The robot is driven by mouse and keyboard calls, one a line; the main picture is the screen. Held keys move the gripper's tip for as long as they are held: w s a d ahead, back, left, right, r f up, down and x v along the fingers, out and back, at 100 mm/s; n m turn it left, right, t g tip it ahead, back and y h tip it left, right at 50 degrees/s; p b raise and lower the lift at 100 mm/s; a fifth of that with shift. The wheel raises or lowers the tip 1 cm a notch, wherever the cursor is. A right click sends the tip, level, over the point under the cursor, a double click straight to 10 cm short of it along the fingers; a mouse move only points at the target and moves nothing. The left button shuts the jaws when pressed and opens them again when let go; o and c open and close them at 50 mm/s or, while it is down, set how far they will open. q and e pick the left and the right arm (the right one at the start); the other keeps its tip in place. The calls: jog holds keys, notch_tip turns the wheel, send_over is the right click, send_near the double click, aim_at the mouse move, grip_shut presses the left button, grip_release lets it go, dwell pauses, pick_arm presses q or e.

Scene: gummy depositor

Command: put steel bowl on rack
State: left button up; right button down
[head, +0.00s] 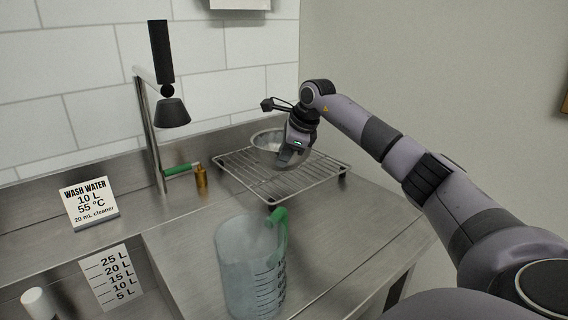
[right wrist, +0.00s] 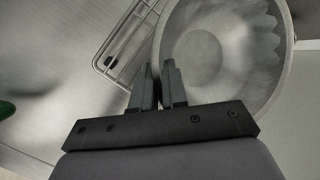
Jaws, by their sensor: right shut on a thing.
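The steel bowl (head: 267,141) is at the back of the wire rack (head: 300,193) in the head view, partly hidden by my right gripper (head: 287,160). In the right wrist view the bowl (right wrist: 218,50) is seen from above, open side toward the camera and empty. My right gripper (right wrist: 160,78) is shut on the bowl's near wall at the rim. The rack (right wrist: 127,40) shows to the left of and under the bowl's edge. Whether the bowl's base touches the rack cannot be told. My left gripper is not in view.
A clear measuring jug (head: 250,270) with a green handle stands on the steel counter in front of the rack. A faucet (head: 155,130) with a green lever, a wash-water sign (head: 88,204) and a sink basin (head: 150,278) are to the left. The wall is behind the rack.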

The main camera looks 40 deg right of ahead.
notch_tip(320, 180, down, 2)
jog(key=shift+f, duration=0.1)
jog(key=c, duration=1.2)
grip_release()
jog(key=shift+o, duration=0.2)
jog(key=v, duration=1.2)
